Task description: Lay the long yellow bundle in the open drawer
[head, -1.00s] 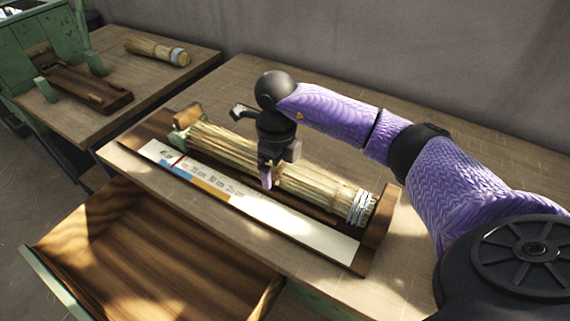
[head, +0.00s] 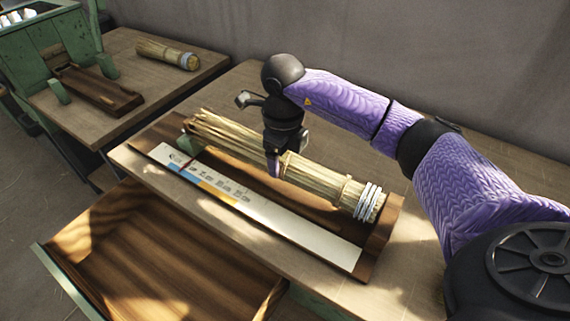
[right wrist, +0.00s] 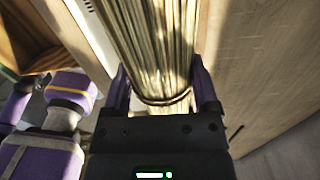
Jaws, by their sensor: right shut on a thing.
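The long yellow bundle (head: 320,180) is straw, with pale bands round its right end, above the wooden measuring tray (head: 376,243) on the bench. My right gripper (head: 273,166) is shut on it near its middle; in the right wrist view the bundle (right wrist: 155,45) runs between the two fingers (right wrist: 160,88). The bundle appears slightly raised from the tray, its left end tilted up. The open drawer (head: 150,262) is in front of the bench, at lower left; its visible floor is bare. My left gripper is not seen.
A printed white scale strip (head: 290,224) lies along the tray's front. A second bench (head: 150,90) at the far left holds a shorter bundle (head: 165,53) and another wooden rack (head: 100,90). A grey wall stands behind. The bench behind the tray is clear.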

